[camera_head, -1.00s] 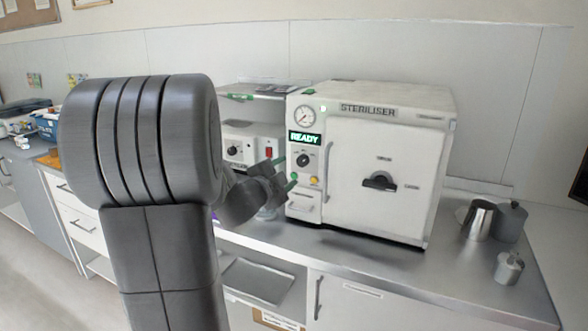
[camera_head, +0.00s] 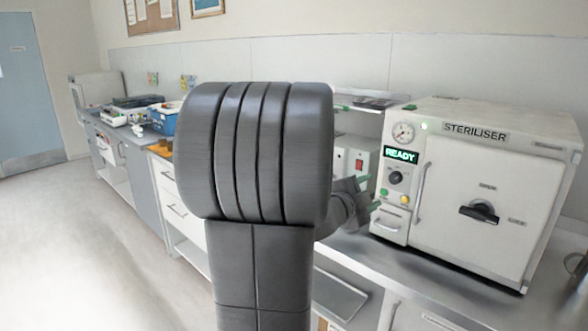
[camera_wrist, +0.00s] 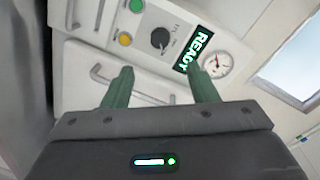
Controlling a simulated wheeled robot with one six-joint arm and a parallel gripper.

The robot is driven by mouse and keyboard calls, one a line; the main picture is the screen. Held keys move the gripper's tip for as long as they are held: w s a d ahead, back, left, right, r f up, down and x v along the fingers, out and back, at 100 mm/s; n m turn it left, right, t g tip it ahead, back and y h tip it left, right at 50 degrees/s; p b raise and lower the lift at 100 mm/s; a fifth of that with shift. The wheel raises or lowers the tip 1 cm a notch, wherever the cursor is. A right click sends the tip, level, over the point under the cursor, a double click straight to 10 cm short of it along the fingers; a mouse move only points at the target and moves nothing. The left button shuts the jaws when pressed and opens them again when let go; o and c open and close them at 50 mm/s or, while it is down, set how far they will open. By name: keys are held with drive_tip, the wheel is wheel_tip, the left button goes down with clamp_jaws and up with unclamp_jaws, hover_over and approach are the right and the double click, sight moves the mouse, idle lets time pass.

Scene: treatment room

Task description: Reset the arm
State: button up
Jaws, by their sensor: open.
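My gripper (camera_head: 370,193) shows in the head view just left of the steriliser's control panel, with part of it hidden behind my arm. In the wrist view my gripper (camera_wrist: 162,88) has its two green fingers spread apart with nothing between them. The white steriliser (camera_head: 490,160) stands on the counter at the right, its door closed and its display reading READY. In the wrist view the steriliser's panel (camera_wrist: 150,45) is tilted, with its knob, buttons and gauge beyond the fingertips. I cannot tell the exact gap between fingers and panel.
The metal counter (camera_head: 440,275) runs under the steriliser. A shelf unit with a white device (camera_head: 358,160) stands left of it. A blue box (camera_head: 163,118) and other items sit on the far counter. Open floor (camera_head: 90,230) lies at the left.

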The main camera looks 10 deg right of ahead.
sight(394, 179)
drive_tip(key=x, duration=1.2)
drive_tip(key=shift+p, duration=0.3)
drive_tip(key=shift+s, duration=0.1)
